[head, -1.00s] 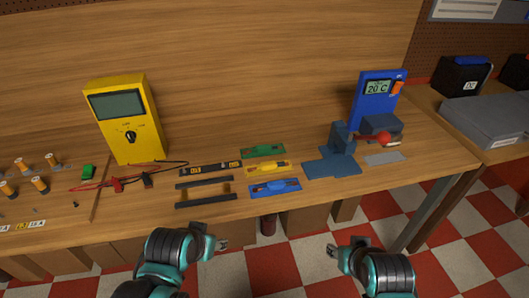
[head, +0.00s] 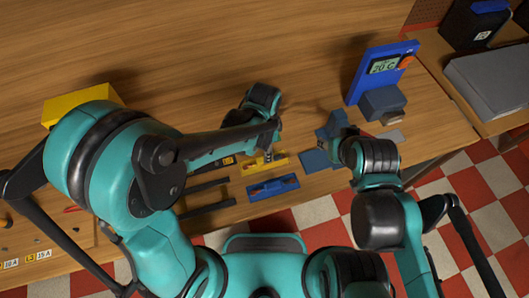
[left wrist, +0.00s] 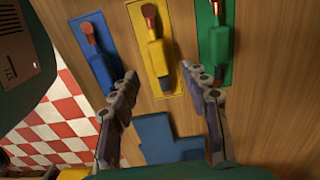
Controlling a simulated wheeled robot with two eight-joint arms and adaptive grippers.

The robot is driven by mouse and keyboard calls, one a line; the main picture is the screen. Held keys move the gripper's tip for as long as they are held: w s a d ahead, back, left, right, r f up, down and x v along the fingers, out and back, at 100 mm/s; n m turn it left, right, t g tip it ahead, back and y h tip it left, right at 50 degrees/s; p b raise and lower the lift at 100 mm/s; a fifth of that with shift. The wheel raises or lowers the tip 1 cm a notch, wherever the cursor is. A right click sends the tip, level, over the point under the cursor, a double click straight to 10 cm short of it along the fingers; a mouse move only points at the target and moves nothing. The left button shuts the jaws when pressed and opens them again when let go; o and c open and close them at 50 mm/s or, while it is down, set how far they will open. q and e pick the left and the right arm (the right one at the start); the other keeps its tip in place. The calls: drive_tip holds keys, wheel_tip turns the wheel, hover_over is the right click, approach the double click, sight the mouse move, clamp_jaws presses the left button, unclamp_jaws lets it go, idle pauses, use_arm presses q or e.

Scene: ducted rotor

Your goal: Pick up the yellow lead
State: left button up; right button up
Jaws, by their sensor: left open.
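The yellow lead (head: 266,162) lies on its yellow holder on the bench, between the blue lead (head: 273,187) and the green one. In the left wrist view the yellow lead (left wrist: 156,52) lies ahead of and between my fingertips, with its lower end nearest them. My left gripper (left wrist: 162,82) is open and empty, above the bench; in the head view the left gripper (head: 270,145) is mostly hidden by its own wrist and arm. The green lead (left wrist: 215,45) shows at the right in the wrist view. My right gripper (head: 343,131) is by the blue stand; its fingers are unclear.
A blue stand (head: 313,160) and a blue meter (head: 380,72) are on the right of the bench. Dark bars (head: 208,186) lie left of the leads. A yellow meter (head: 65,104) is mostly hidden behind my left arm. Wood right of the green holder is bare.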

use_arm(q)
wheel_tip(320, 180, down, 6)
drive_tip(key=shift+b, duration=0.8)
drive_tip(key=shift+s, duration=0.1)
drive_tip(key=shift+r, duration=0.1)
clamp_jaws()
